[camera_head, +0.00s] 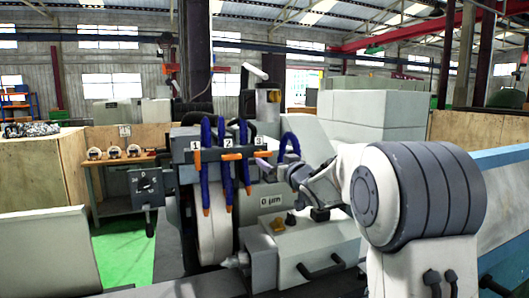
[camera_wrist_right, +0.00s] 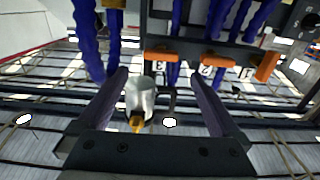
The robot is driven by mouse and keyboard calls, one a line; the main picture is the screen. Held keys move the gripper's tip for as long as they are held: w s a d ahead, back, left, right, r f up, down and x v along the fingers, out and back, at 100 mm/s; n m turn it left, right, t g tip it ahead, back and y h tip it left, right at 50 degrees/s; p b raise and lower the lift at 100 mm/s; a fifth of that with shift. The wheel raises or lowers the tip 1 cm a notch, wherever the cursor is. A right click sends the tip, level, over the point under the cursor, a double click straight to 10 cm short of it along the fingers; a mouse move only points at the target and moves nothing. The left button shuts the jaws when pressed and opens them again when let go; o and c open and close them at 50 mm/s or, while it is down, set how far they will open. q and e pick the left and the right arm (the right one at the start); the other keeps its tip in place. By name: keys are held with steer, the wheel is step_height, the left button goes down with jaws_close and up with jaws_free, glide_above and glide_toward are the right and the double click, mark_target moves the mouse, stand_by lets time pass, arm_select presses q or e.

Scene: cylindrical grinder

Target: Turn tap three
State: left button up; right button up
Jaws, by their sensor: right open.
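Three orange-handled taps sit in a row on a dark bar, labelled 1, 2 and 3, with blue hoses. In the wrist view tap three's handle (camera_wrist_right: 161,56) lies level, beyond and between my right gripper's fingertips (camera_wrist_right: 157,76). The fingers are apart, with no visible grip on the handle. In the head view my right gripper (camera_head: 266,165) is at the right end of the bar and partly hides tap three (camera_head: 262,154). Tap two (camera_head: 232,156) has a level handle; tap one's handle (camera_head: 197,160) is upright. My left gripper is out of view.
The grinding wheel (camera_head: 212,235) is below the taps. Blue hoses (camera_wrist_right: 88,40) hang close to the fingers. A control box (camera_head: 148,187) stands left.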

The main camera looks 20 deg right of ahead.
mark_target(264, 155)
steer(key=w+p, duration=0.3)
steer(key=w, duration=0.4)
steer(key=shift+w+a+r, duration=0.1)
steer(key=shift+w+a, duration=0.05)
steer(key=shift+w, duration=0.55)
steer(key=c, duration=1.2)
steer(key=shift+c, duration=0.2)
